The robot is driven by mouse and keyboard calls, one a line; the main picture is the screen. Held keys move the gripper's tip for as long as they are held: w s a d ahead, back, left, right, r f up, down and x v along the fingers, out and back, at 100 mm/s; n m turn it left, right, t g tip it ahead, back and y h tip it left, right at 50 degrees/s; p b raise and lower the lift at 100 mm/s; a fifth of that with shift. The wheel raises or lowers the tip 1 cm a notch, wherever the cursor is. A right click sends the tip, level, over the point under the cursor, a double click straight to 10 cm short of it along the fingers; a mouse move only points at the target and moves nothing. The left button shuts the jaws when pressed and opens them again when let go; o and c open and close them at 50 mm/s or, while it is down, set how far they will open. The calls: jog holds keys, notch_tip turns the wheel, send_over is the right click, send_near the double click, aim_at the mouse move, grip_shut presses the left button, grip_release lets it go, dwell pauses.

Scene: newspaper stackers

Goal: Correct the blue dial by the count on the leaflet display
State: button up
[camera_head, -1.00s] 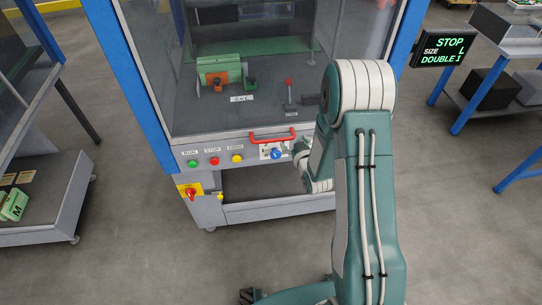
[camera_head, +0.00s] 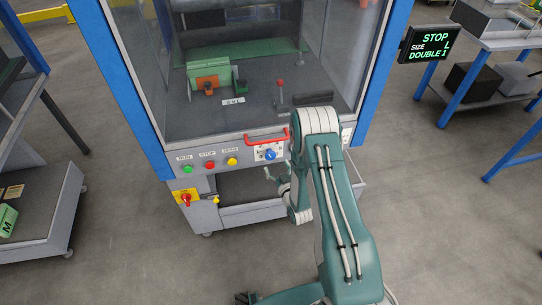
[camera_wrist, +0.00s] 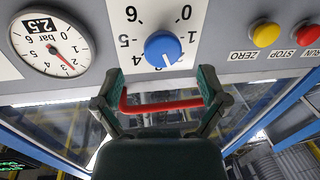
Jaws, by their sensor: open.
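The blue dial (camera_head: 270,155) sits on the machine's front panel, below the red handle (camera_head: 267,138). In the wrist view, which is upside down, the dial (camera_wrist: 160,47) has a white pointer mark on a numbered white plate. The number it points at is not clear. My gripper (camera_wrist: 160,84) is open and empty, its fingers spread wide with the dial beyond them. The red handle (camera_wrist: 160,105) shows between the fingers; contact cannot be told. The black display (camera_head: 430,45) at upper right reads STOP, SIZE L, DOUBLE and a figure that looks like 1.
A green button (camera_head: 187,169), a red button (camera_head: 210,165) and a yellow button (camera_head: 231,161) sit left of the dial. A red rotary switch (camera_head: 186,198) is lower left. A pressure gauge (camera_wrist: 52,42) is beside the dial. Glass covers the machine's front.

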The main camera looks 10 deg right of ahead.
aim_at(271, 158)
jog(key=w, duration=0.2)
jog(key=w+a, duration=0.1)
jog(key=w, duration=0.1)
jog(key=shift+w, duration=0.65)
jog(key=c, duration=1.2)
